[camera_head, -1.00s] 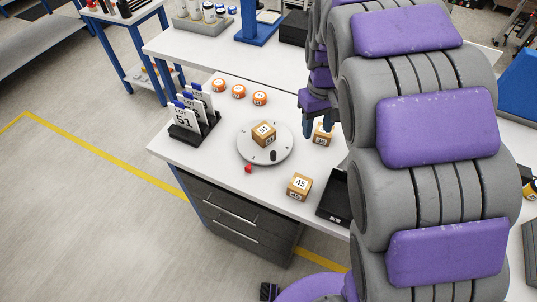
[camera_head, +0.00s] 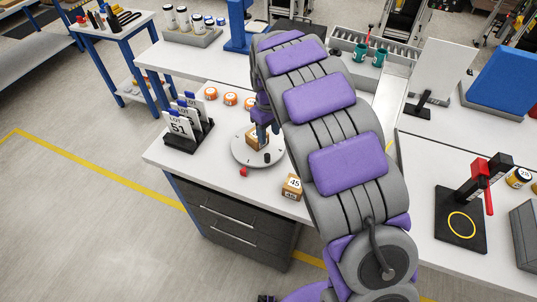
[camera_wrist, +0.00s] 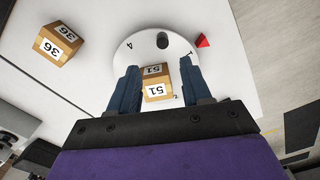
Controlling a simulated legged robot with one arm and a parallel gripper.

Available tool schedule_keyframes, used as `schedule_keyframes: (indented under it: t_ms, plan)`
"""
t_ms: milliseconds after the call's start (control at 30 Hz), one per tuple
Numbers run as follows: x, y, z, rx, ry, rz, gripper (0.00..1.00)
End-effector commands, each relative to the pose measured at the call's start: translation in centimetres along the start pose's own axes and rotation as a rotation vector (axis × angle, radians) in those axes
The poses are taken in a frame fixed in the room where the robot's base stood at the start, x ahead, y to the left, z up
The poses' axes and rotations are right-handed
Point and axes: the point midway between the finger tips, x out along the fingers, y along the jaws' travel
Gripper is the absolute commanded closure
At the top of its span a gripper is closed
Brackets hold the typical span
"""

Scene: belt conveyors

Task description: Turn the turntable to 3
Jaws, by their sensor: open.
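The turntable (camera_head: 240,154) is a round light-grey disc on the white bench, with a short dark knob (camera_head: 267,157) near its rim. It also shows in the wrist view (camera_wrist: 134,48), where a 4 and a 1 can be read near the rim. A red pointer (camera_head: 243,172) lies on the bench just outside the rim; in the wrist view it is a red wedge (camera_wrist: 203,41) near the 1. A wooden box marked 51 (camera_wrist: 157,90) sits on the disc. My gripper (camera_wrist: 161,75) is open, with its blue fingers on either side of this box.
A black rack with LOT cards (camera_head: 187,132) and several orange rolls (camera_head: 231,99) stand left and behind.

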Motion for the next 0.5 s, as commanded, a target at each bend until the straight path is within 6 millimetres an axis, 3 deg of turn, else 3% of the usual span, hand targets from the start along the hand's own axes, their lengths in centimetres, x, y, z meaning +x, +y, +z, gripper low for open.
schedule_keyframes:
  t_ms: [300, 500]
  plan:
    - [6.5, 0.0, 0.0, -0.001, -0.002, 0.0, 0.52]
    - [9.4, 0.2, 0.2, 0.0, 0.003, -0.002, 0.52]
